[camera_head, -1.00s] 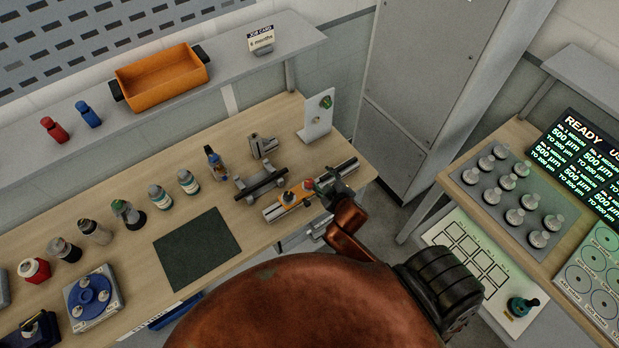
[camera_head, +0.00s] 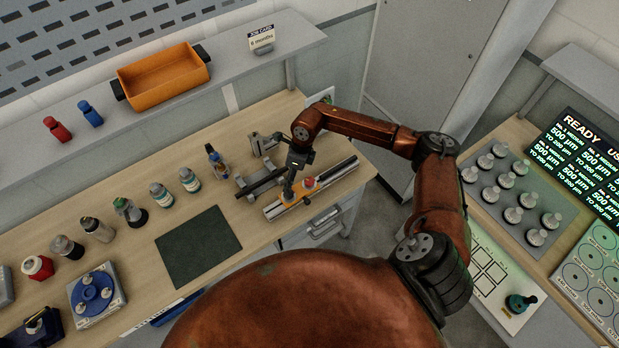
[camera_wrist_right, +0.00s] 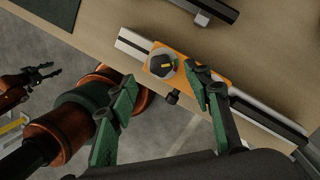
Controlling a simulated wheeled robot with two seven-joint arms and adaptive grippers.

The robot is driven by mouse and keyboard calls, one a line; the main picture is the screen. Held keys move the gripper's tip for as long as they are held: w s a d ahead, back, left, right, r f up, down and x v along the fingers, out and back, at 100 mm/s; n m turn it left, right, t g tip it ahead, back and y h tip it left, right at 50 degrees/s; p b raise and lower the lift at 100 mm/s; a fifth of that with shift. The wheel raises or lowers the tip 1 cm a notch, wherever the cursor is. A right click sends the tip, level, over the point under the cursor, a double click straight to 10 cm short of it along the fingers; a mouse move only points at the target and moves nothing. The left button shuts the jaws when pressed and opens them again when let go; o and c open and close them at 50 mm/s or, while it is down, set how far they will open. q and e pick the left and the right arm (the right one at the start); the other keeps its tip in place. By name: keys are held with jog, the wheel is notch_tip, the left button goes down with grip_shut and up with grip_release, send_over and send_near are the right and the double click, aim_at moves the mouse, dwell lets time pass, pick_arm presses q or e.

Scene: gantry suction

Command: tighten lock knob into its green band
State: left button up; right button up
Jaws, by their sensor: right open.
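An orange carriage (camera_head: 279,211) sits on a metal rail at the table's right end; it also shows in the wrist view (camera_wrist_right: 188,67). On it is a dark round knob with a yellow mark (camera_wrist_right: 162,65). A small black knob (camera_wrist_right: 172,97) sticks out of the carriage's near side. I cannot tell which one is the lock knob, and no green band is discernible. My right gripper (camera_head: 289,188) is over the carriage. In the wrist view its fingers (camera_wrist_right: 160,79) are open, one each side of the round knob. A small dark gripper (camera_wrist_right: 40,73), apparently my left, shows at the left edge, its jaws unclear.
A black bar on supports (camera_head: 262,183) lies behind the rail. Bottles (camera_head: 190,180) stand to the left, past a dark green mat (camera_head: 198,247).

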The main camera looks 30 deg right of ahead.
aim_at(310, 180)
jog(key=d+h, duration=0.1)
jog(key=d, duration=0.1)
jog(key=d+h, duration=0.1)
jog(key=d, duration=0.5)
jog(key=shift+w+r+h, duration=0.2)
jog(key=shift+r+h, duration=0.05)
jog(key=shift+h, duration=0.15)
notch_tip(310, 180, down, 7)
jog(key=shift+a+f+p, duration=0.1)
jog(key=shift+f+p, duration=0.1)
jog(key=shift+p, duration=0.8)
jog(key=shift+c, duration=0.4)
jog(key=c, duration=1.1)
jog(key=shift+o, duration=0.2)
